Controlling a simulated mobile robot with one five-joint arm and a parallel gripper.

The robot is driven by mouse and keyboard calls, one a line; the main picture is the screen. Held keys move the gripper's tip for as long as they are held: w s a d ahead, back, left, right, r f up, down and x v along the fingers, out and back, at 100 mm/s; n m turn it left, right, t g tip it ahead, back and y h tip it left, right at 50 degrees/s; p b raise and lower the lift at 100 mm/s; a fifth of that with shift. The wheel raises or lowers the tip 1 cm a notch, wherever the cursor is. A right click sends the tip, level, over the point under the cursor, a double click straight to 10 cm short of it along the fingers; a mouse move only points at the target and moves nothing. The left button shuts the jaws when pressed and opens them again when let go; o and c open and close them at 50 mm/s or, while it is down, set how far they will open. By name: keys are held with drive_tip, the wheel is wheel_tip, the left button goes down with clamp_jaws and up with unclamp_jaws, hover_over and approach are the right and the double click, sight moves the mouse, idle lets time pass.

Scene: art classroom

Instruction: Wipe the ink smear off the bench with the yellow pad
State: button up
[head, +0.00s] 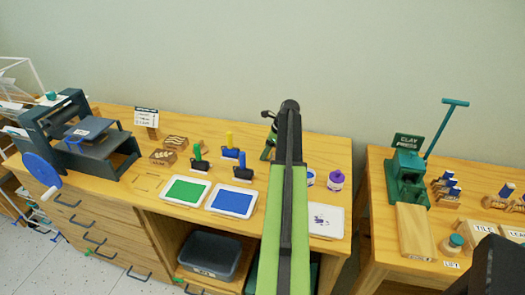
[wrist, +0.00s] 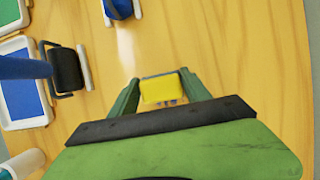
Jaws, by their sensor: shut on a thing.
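My gripper (wrist: 159,80) is shut on the yellow pad (wrist: 160,90), which sits between its two green fingers above or on the wooden bench (wrist: 225,60). Whether the pad touches the wood is unclear. Small bluish-purple marks (wrist: 168,102) show at the pad's near edge; I cannot tell if they are the ink smear. In the head view my gripper (head: 268,152) points down behind my arm, and the pad is hidden there. A white plate (head: 325,232) with purple specks lies on the bench (head: 336,160) right of my arm.
A green ink tray (head: 187,190) and a press (head: 75,135) are farther left.

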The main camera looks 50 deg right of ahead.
sight(272, 157)
drive_tip(key=shift+s+d, duration=0.4)
drive_tip(key=shift+s, duration=0.45)
drive_tip(key=shift+s+d, duration=0.35)
drive_tip(key=shift+s, duration=0.5)
drive_tip(key=shift+a, duration=0.1)
drive_tip(key=shift+w+a, duration=0.35)
drive_tip(key=shift+w, duration=0.45)
drive_tip(key=shift+w+a, duration=0.35)
drive_tip(key=shift+w, duration=0.45)
drive_tip(key=shift+w+a, duration=0.3)
drive_tip(key=shift+w, duration=0.55)
drive_tip(key=shift+w+a, duration=0.3)
drive_tip(key=shift+w, duration=0.5)
drive_tip(key=shift+s, duration=0.1)
drive_tip(key=shift+s+d, duration=0.35)
drive_tip(key=shift+s, duration=0.45)
drive_tip(key=shift+s+d, duration=0.3)
drive_tip(key=shift+s, duration=0.45)
drive_tip(key=shift+s+d+f, duration=0.1)
drive_tip(key=shift+s+d, duration=0.25)
drive_tip(key=shift+s, duration=0.5)
drive_tip(key=shift+s+d, duration=0.3)
drive_tip(key=shift+s, duration=0.5)
